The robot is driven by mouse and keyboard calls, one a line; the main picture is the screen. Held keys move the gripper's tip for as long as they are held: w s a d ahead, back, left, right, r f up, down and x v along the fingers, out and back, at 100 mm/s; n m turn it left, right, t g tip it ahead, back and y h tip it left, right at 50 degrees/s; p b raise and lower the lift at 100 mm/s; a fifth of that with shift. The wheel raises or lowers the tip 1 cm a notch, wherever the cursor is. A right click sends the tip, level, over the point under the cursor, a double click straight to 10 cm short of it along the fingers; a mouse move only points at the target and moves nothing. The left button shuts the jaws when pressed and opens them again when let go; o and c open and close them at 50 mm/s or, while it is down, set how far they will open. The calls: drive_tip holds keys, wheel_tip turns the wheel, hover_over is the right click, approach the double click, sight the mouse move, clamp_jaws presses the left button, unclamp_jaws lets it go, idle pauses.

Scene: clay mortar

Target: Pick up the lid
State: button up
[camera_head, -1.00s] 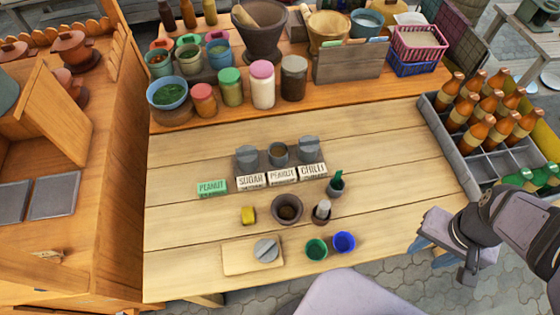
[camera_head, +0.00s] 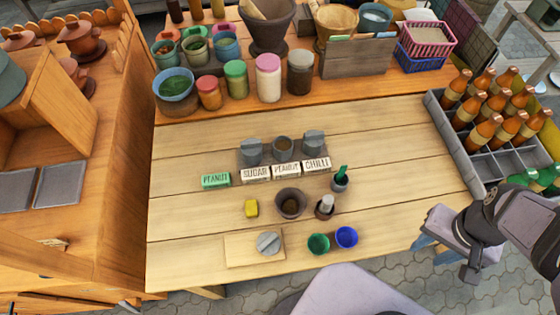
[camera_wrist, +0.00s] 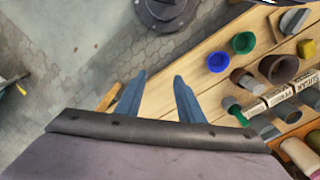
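A grey round lid (camera_head: 268,243) with a raised bar across its top lies on a small wooden board (camera_head: 240,251) near the table's front edge. It also shows in the wrist view (camera_wrist: 293,20) at the top right. Behind it, the middle of three grey pots, an uncovered pot (camera_head: 283,146), stands between two lidded ones. My gripper (camera_head: 423,246) is off the table's right front side, well to the right of the lid. In the wrist view its two blue fingers (camera_wrist: 158,82) are apart with nothing between them.
A green cup (camera_head: 318,244) and a blue cup (camera_head: 346,237) stand right of the board. A brown mortar (camera_head: 291,203) and a yellow block (camera_head: 251,208) stand behind it. Labelled blocks (camera_head: 286,170) front the pots. A bottle crate (camera_head: 478,170) stands at right.

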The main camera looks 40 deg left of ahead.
drive_tip(key=w+a+f+b, duration=0.1)
drive_tip(key=a+f, duration=0.1)
drive_tip(key=a, duration=0.8)
drive_tip(key=m+t+b, duration=0.2)
drive_tip(key=t+b, duration=0.1)
approach(268, 241)
drive_tip(key=shift+w+a+f+h, duration=0.3)
drive_tip(key=shift+w+a+f, duration=0.05)
drive_tip(key=shift+a, duration=0.15)
drive_tip(key=shift+s+d+p+x, duration=0.15)
drive_tip(key=shift+p+x, duration=0.5)
drive_tip(key=shift+x, duration=1.2)
drive_tip(key=shift+s+d+p+x, duration=0.1)
drive_tip(key=shift+p+x, duration=0.55)
drive_tip(key=shift+x, duration=1.15)
clamp_jaws()
